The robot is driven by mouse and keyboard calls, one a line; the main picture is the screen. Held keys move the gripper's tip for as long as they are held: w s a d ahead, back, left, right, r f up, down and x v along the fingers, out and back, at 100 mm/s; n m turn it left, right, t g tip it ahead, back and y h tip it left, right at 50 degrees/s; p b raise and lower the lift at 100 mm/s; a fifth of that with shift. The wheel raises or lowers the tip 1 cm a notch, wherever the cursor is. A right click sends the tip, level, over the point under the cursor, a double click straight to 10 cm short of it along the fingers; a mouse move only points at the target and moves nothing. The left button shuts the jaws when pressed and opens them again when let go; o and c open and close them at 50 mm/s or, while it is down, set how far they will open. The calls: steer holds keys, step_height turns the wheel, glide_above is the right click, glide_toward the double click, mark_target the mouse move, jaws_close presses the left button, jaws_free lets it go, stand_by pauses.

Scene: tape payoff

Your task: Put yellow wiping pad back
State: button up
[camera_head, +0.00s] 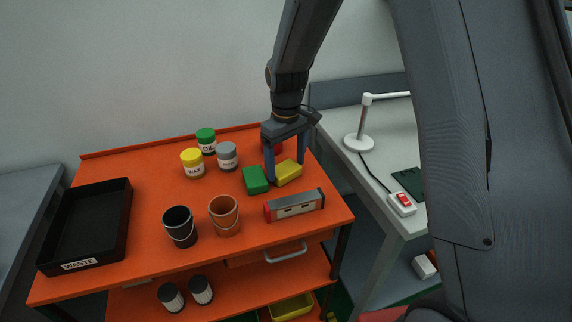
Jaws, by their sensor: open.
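The yellow wiping pad (289,174) lies on the orange cart top near its right side, just right of a green pad (255,180). My gripper (286,170) points down over the back of the yellow pad, with its two blue fingers spread apart. The left finger comes down close to the gap between the yellow and green pads. The right finger is behind or beside the yellow pad's right end. I cannot tell whether either finger touches the pad.
The orange cart (150,212) also holds a red-grey level (294,205), a copper bucket (224,216), a black bucket (180,227), a wax jar (192,164), an oil jar (206,141), a grey-lidded jar (228,157) and a black waste tray (126,206). A lamp (359,142) stands on the right bench.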

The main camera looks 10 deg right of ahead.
mark_target(287, 169)
step_height(287, 169, up, 11)
steer(key=b, duration=0.3)
steer(key=s+d+f+m, duration=0.1)
steer(key=s+d, duration=0.1)
steer(key=s, duration=0.1)
steer(key=s+d+f+m, duration=0.1)
steer(key=s+d+f, duration=0.1)
steer(key=s+d, duration=0.1)
steer(key=s+d+f+m, duration=0.1)
steer(key=s+d, duration=0.1)
steer(key=s, duration=0.2)
steer(key=shift+d+f+m+t, duration=0.2)
steer(key=shift+f+m+t, duration=0.1)
steer(key=shift+f+m, duration=0.1)
steer(key=s+d+f+m, duration=0.3)
steer(key=s+f, duration=0.1)
steer(key=s, duration=0.5)
steer(key=shift+s+d, duration=0.25)
steer(key=shift+d, duration=0.15)
